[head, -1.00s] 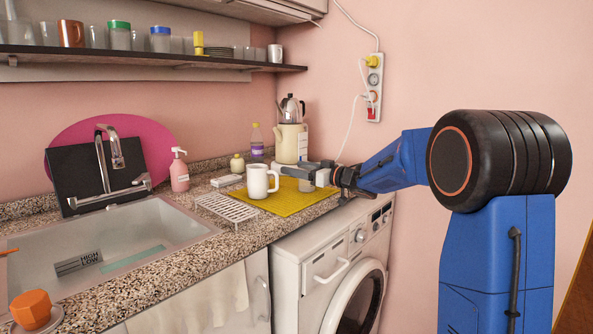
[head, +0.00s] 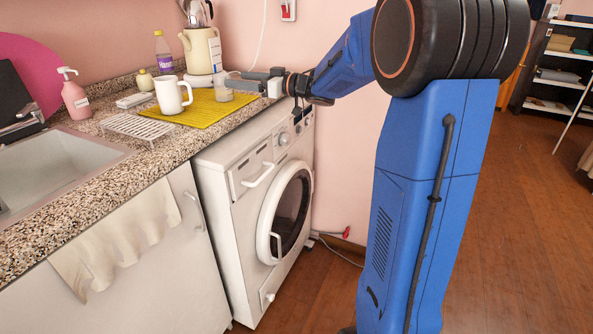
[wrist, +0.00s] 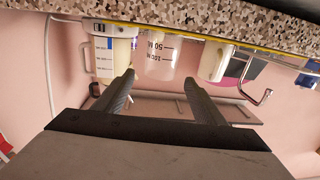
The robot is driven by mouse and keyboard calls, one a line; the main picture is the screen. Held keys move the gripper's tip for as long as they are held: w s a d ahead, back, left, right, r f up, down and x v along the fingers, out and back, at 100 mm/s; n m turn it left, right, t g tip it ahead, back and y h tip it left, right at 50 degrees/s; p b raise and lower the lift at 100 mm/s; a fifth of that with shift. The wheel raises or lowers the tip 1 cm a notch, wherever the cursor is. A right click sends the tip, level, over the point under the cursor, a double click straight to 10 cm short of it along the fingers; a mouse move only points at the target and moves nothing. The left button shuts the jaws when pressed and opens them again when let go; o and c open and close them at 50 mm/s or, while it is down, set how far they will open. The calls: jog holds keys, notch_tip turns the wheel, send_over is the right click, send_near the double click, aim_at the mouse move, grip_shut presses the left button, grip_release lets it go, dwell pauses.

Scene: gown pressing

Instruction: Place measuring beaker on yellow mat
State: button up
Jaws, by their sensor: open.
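The measuring beaker (head: 223,94) is small and clear. It appears to stand upright on the back right part of the yellow mat (head: 197,116). In the wrist view, which looks upside down, the beaker (wrist: 160,58) shows black volume marks. My gripper (head: 238,77) is open, at the beaker's right in the head view. In the wrist view my gripper's two fingers (wrist: 158,82) are spread, with the beaker seen between and beyond their tips. No contact between them is visible.
A white mug (head: 170,96) stands on the mat left of the beaker. A cream kettle (head: 201,52) stands behind. A wire rack (head: 138,126), a pink soap bottle (head: 75,96) and the sink (head: 60,155) lie left. A washing machine (head: 250,190) is below the counter.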

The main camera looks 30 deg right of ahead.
jog(key=shift+r+h, duration=0.3)
jog(key=s+d+f+m+h, duration=0.2)
jog(key=s+d+m+h, duration=0.2)
jog(key=s+h, duration=0.35)
jog(key=s+d+f+m+h, duration=0.1)
jog(key=s+d+m+h, duration=0.25)
jog(key=s+h, duration=0.4)
jog(key=s+a+f+g+y, duration=0.1)
jog(key=s+a+f+g, duration=0.1)
jog(key=s+f, duration=0.4)
jog(key=s+a+f+g+y, duration=0.1)
jog(key=s+a+f+g, duration=0.2)
jog(key=s, duration=1.2)
jog(key=s+a+f+g+y, duration=0.2)
jog(key=s+a+f+g, duration=0.1)
jog(key=s+f, duration=0.7)
jog(key=shift+s+a+g, duration=0.25)
jog(key=shift+s+g, duration=0.25)
jog(key=shift+s, duration=0.3)
